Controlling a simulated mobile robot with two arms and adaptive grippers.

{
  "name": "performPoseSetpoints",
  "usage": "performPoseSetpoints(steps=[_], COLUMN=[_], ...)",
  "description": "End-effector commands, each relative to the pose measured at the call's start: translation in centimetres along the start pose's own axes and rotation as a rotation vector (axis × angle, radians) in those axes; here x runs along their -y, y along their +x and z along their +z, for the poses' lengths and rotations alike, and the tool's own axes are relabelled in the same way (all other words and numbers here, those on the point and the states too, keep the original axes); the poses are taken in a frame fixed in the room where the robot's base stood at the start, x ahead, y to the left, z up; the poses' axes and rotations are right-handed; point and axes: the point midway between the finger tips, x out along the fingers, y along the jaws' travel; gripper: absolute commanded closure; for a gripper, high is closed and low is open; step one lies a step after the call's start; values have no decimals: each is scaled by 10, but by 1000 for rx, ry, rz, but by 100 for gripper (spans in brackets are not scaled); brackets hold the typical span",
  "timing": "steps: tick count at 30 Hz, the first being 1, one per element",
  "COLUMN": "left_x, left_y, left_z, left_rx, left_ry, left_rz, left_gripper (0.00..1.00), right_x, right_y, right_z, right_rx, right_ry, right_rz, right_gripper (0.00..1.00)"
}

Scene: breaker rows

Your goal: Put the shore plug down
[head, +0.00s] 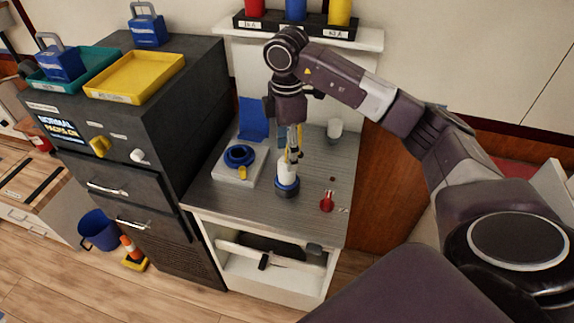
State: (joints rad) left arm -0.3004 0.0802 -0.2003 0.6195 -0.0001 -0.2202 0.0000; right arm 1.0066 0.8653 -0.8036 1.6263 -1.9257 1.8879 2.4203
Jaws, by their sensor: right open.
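The shore plug appears to be the white cylinder with a dark blue base (287,186); it stands upright on the grey countertop (225,196). My right gripper (294,156) points down at the top of the plug, with its fingers open. I cannot tell whether a finger touches the plug. A blue round socket (239,155) with a yellow tab sits on a white block left of the plug. My left gripper is not in view.
A red object (326,203) lies right of the plug, and a white cup-like piece (335,129) is behind. A dark cabinet (150,180) stands at left, with a yellow tray (134,77) and a teal tray (88,61) on top. The counter's front left is clear.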

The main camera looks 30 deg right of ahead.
Motion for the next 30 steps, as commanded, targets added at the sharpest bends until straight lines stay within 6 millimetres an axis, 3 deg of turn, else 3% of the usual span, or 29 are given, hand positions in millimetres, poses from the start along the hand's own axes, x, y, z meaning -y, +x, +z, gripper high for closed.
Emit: performPoseSetpoints(steps=[6, 10, 30], left_x=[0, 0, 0], left_y=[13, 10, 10], left_z=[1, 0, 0], left_rx=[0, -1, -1], left_ry=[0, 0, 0], left_rz=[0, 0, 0], left_gripper=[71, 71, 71], right_x=[-1, -1, 0], right_y=[-46, -59, -66], right_z=[0, 0, 0], right_rx=[-1, 0, 0], right_ry=[0, 1, 1], right_rz=[4, 2, -1], right_gripper=[48, 48, 48])
